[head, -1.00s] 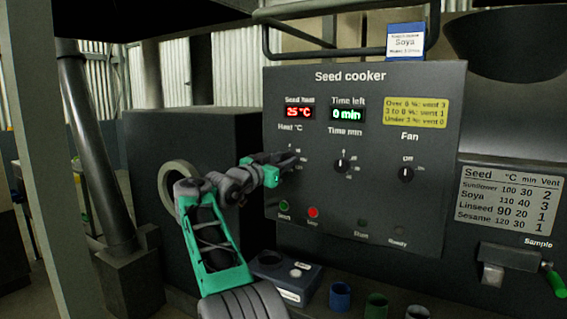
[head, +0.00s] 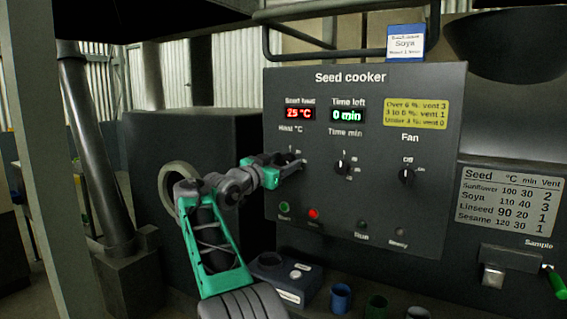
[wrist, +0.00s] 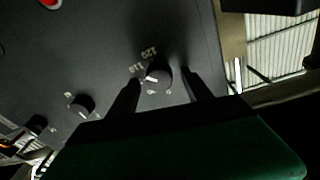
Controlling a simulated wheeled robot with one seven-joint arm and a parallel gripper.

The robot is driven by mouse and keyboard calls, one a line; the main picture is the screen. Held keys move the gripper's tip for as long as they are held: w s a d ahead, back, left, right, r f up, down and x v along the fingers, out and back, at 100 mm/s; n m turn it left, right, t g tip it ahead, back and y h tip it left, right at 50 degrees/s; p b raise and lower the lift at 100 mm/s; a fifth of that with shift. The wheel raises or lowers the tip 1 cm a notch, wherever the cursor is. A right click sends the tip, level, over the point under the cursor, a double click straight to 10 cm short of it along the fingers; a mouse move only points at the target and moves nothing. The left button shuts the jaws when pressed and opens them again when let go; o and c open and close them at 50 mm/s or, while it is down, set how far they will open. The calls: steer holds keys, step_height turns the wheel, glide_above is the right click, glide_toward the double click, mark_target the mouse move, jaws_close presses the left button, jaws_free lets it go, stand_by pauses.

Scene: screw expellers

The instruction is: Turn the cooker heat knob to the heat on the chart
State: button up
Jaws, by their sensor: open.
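The heat knob (wrist: 163,78) is dark and round with a white pointer mark, in the middle of the wrist view. My gripper (head: 297,163) is open at the panel below the "Heat °C" label, with one finger on either side of this knob in the wrist view. I cannot tell whether the fingers touch it. Numbers that look like 110 and 120 sit beside the knob. In the head view my gripper mostly hides the knob. The chart (head: 508,200) lists Soya at 110 °C, 40 min, vent 3. The card (head: 405,43) on top reads Soya.
The seed cooker panel (head: 365,90) shows 25 °C and 0 min. The time knob (head: 342,167) and fan knob (head: 407,176) are to the right. Green (head: 284,207) and red (head: 313,213) buttons are below. A blue-grey box (head: 290,278) and several cups stand beneath.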

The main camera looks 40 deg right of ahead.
steer(key=b+v, duration=0.1)
steer(key=v, duration=0.6)
steer(key=shift+a, duration=0.4)
steer(key=shift+r, duration=0.15)
